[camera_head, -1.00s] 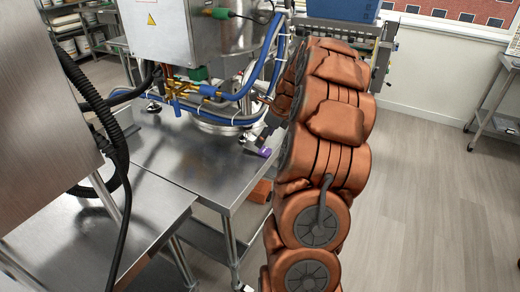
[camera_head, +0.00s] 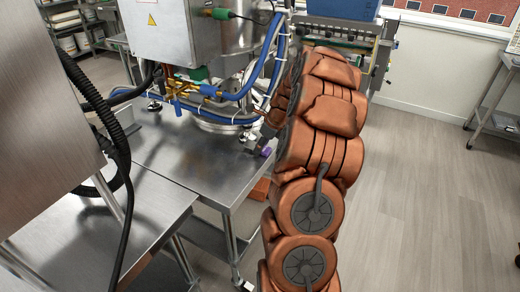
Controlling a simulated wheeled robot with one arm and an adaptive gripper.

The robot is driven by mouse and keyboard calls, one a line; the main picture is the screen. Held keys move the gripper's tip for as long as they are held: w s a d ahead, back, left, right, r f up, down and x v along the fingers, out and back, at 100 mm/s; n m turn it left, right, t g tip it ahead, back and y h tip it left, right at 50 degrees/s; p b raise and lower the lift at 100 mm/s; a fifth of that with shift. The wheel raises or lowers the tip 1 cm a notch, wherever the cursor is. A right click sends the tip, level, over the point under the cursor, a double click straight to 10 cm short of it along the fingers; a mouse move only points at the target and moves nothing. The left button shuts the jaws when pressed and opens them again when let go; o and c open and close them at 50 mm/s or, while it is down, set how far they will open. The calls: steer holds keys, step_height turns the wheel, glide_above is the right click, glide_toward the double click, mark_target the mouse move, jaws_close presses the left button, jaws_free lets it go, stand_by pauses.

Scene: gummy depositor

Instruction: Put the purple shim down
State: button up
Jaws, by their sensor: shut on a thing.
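The purple shim (camera_head: 267,152) shows as a small purple patch at the right edge of the steel table (camera_head: 190,165). My gripper (camera_head: 256,147) is at the shim, low over the table's right edge, and is shut on it. My copper-coloured arm hides part of the gripper and of the shim. I cannot tell whether the shim touches the tabletop.
The depositor machine with its grey control box (camera_head: 157,32), blue hoses (camera_head: 235,95) and brass fittings stands behind the gripper. A black cable (camera_head: 100,110) hangs at the left. The table's front middle is bare. An orange-brown object (camera_head: 259,190) sits below the edge.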

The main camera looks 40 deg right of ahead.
jaws_close()
steer(key=shift+r, duration=0.15)
